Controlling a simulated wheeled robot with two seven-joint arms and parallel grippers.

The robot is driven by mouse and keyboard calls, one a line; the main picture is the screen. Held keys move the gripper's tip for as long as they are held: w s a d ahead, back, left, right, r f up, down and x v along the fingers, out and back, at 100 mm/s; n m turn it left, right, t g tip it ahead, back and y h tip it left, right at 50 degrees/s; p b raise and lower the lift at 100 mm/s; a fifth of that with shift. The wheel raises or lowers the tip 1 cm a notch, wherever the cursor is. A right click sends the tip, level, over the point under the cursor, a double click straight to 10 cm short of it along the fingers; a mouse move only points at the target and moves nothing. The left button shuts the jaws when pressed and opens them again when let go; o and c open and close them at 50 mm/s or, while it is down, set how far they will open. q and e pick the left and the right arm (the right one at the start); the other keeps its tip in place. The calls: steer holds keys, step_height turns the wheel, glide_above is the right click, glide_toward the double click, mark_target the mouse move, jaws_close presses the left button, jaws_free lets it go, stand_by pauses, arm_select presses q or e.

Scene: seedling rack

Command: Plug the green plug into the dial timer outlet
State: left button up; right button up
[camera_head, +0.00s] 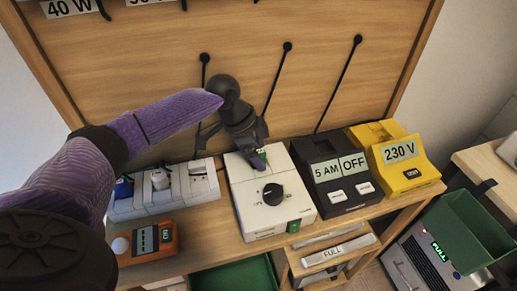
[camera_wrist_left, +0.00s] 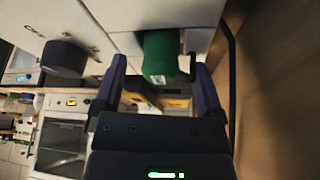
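The white dial timer (camera_head: 270,208) with its black dial stands on the shelf, near the middle of the head view. The green plug (camera_head: 263,156) is at the back of the timer's top, partly hidden by my left gripper (camera_head: 257,158). In the left wrist view the green plug (camera_wrist_left: 161,54) is up against a white surface; I cannot tell how deep it sits. The left gripper (camera_wrist_left: 154,68) is open, its fingers on either side of the plug, with gaps visible. The timer's dial (camera_wrist_left: 64,57) also shows there. My right gripper is not in view.
A white power strip (camera_head: 165,190) with blue and white plugs and an orange meter (camera_head: 145,242) are left of the timer. A black timer (camera_head: 335,172) and a yellow unit (camera_head: 396,160) stand to its right. A wooden back panel (camera_head: 150,65) rises behind. A green bin (camera_head: 468,232) is lower right.

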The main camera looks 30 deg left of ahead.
arm_select(q)
steer(key=p+v, duration=0.2)
steer(key=v, duration=0.8)
steer(key=shift+s+f, duration=0.1)
